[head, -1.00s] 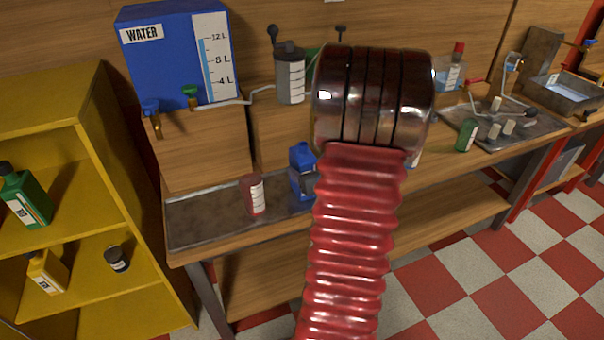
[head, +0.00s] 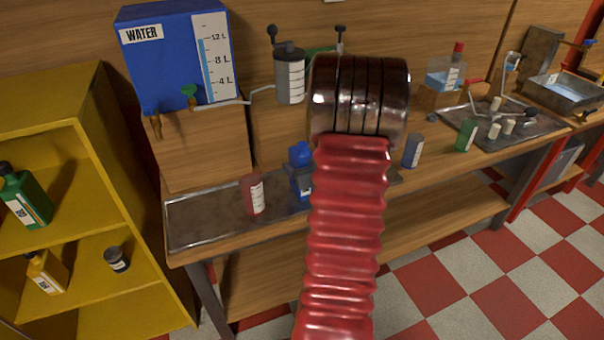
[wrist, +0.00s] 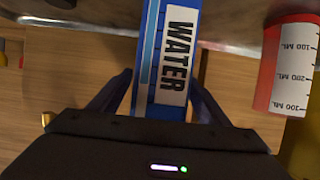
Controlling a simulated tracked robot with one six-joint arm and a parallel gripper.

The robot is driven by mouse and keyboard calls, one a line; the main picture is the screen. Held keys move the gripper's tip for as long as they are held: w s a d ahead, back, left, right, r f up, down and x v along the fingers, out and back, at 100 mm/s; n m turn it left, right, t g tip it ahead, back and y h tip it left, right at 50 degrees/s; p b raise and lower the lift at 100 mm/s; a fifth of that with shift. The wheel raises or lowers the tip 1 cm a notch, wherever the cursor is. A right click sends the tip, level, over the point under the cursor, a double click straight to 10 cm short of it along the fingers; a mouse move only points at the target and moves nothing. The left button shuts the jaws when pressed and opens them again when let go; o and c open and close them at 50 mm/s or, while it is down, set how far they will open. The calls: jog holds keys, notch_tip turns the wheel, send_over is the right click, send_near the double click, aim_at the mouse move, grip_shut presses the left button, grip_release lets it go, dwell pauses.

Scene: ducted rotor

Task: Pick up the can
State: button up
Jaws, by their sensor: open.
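The blue can (head: 299,173) stands on the workbench, left of my red ribbed arm, which partly hides it in the head view. In the wrist view the blue can (wrist: 150,60), with a white label reading WATER, fills the middle. My gripper (wrist: 161,84) is open, with one dark finger on each side of the can. I cannot tell whether either finger touches it. The gripper does not show in the head view.
A red measuring bottle (head: 253,194) stands close left of the can; it also shows at right in the wrist view (wrist: 286,65). A grey-blue container (head: 413,151) and a green bottle (head: 466,134) stand to the right. A blue water tank (head: 175,60) sits behind.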

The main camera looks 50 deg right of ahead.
aim_at(303, 144)
jog(key=shift+c, duration=0.3)
jog(key=shift+r, duration=0.1)
grip_shut()
dwell(0.7)
jog(key=shift+r, duration=5)
